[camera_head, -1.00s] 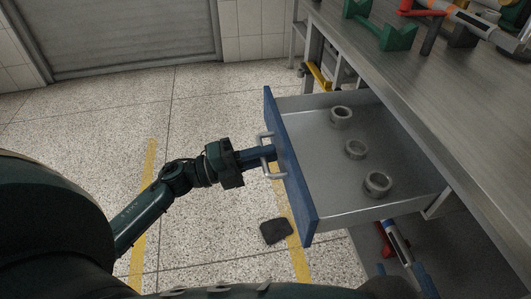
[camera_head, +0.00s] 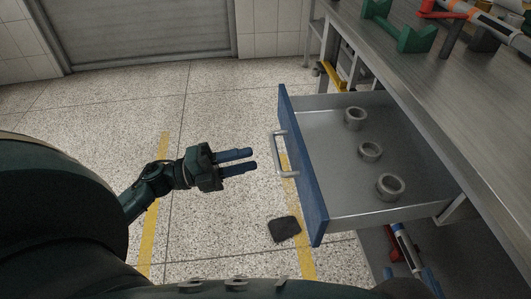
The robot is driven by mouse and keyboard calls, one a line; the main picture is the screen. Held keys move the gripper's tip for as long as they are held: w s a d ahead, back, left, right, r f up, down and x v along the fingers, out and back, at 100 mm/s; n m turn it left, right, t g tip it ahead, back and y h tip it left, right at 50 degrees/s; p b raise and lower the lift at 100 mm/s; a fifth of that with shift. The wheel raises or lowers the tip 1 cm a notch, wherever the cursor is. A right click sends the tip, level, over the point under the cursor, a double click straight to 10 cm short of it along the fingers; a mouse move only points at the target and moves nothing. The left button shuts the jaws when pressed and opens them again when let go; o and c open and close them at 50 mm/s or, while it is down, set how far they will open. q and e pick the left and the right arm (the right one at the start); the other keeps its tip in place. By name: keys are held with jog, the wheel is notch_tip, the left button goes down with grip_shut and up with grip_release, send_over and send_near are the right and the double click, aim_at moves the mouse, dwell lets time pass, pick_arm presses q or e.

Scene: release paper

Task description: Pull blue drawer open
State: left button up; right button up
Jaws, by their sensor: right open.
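The blue drawer (camera_head: 307,180) is pulled out from under the workbench, its blue front facing left and its grey handle (camera_head: 284,154) on that front. Several grey metal rings (camera_head: 390,186) lie inside on the drawer floor. My left gripper (camera_head: 255,161) is open and empty, its two blue fingers apart and pointing right, a short gap left of the handle and not touching it.
The metal workbench top (camera_head: 425,85) at the upper right carries green and red parts. A lower shelf with tools is under the drawer. A dark flat piece (camera_head: 285,229) lies on the floor by a yellow line.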

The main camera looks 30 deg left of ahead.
pick_arm(q)
jog(key=v, duration=0.5)
jog(key=shift+s+a, duration=0.2)
jog(key=shift+a, duration=0.1)
